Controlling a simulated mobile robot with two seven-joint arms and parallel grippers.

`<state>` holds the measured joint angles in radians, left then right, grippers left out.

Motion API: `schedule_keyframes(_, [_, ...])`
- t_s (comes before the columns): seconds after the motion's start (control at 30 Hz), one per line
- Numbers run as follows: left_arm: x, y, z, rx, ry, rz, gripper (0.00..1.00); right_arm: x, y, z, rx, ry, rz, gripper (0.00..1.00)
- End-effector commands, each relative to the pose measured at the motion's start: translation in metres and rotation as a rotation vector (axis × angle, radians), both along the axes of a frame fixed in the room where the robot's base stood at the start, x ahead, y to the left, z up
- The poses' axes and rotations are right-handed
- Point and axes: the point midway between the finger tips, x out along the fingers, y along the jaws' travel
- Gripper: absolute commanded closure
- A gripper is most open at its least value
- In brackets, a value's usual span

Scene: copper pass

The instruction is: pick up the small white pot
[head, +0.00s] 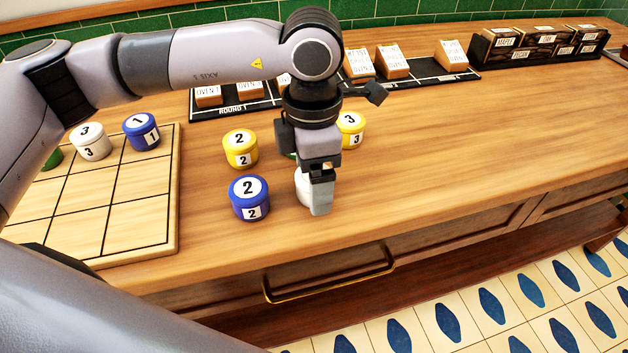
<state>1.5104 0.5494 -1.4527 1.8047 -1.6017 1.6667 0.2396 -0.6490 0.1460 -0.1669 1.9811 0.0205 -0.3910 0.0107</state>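A white pot (301,187) stands on the wooden counter, mostly hidden behind my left gripper (318,192). The gripper points straight down at it, with one finger in front of the pot's right part. The other finger is hidden, so I cannot tell whether the fingers touch or grip the pot. The pot appears to rest at counter level. Another white pot (91,142), marked 3, stands on the gridded board at the left. My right gripper is not in view.
A blue pot (250,198) and a yellow pot (240,149), both marked 2, stand left of the gripper. A yellow pot (350,129) marked 3 is behind it. A blue pot (141,131) stands on the gridded board (120,240).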

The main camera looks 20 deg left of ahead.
Motion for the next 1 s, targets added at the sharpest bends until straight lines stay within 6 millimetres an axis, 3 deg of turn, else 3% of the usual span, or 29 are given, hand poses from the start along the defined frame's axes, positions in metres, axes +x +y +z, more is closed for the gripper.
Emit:
schedule_keyframes(0.23, [0.000, 0.000, -0.002, 0.000, 0.000, 0.000, 0.16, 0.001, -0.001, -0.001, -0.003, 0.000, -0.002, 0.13])
schedule_keyframes(0.4, [0.000, 0.000, -0.002, 0.000, 0.000, 0.000, 0.71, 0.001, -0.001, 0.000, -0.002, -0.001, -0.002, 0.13])
schedule_keyframes(0.43, [0.000, 0.000, -0.002, 0.000, 0.000, 0.000, 0.76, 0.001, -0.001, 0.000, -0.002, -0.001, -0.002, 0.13])
schedule_keyframes(0.77, [0.000, 0.000, 0.002, 0.000, -0.001, 0.000, 0.76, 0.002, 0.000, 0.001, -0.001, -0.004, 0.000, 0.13])
schedule_keyframes(1.0, [0.001, 0.000, 0.027, -0.001, -0.004, 0.001, 0.76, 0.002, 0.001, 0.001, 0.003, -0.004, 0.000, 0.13])
